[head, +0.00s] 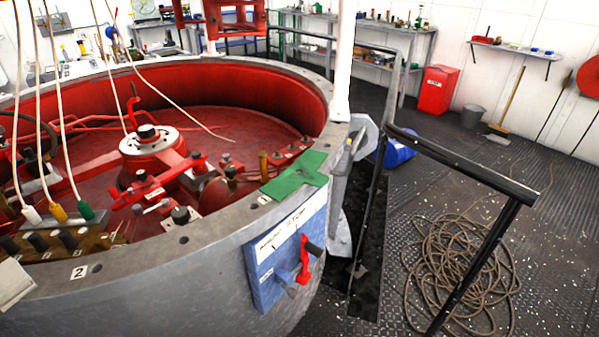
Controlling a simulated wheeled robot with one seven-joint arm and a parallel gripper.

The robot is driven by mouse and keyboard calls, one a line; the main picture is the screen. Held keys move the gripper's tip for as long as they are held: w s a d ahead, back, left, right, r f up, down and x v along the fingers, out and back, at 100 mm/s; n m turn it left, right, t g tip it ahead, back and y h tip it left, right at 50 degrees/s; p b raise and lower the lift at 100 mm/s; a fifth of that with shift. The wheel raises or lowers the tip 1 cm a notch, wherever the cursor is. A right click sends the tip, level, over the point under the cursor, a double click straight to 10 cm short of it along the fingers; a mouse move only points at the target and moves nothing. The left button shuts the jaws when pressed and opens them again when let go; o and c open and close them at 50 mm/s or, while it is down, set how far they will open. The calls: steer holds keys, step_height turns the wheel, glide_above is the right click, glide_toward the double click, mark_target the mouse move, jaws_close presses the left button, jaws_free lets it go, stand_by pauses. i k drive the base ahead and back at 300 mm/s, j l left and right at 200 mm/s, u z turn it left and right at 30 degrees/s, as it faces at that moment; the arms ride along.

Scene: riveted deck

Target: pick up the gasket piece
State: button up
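A flat green piece with an irregular outline (296,174) lies on the grey rim of the large round vessel (215,235), on its right side. It is the thing in view that looks most like a gasket piece, but I cannot be sure of that. It sits just above a blue panel (262,275) with a red lever (303,268) on the vessel's outer wall. My gripper is not in view.
The vessel's red inside holds a central hub (148,138) and red fittings. Hanging cables come down at the left. A black handrail (462,170) stands right of the vessel. A coiled rope (455,265) lies on the deck. Open floor (560,200) lies at the right.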

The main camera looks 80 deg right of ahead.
mark_target(283, 185)
steer(key=k+l+z, duration=0.8)
steer(key=l, duration=0.3)
steer(key=k+l+z, duration=0.3)
steer(key=l, duration=0.2)
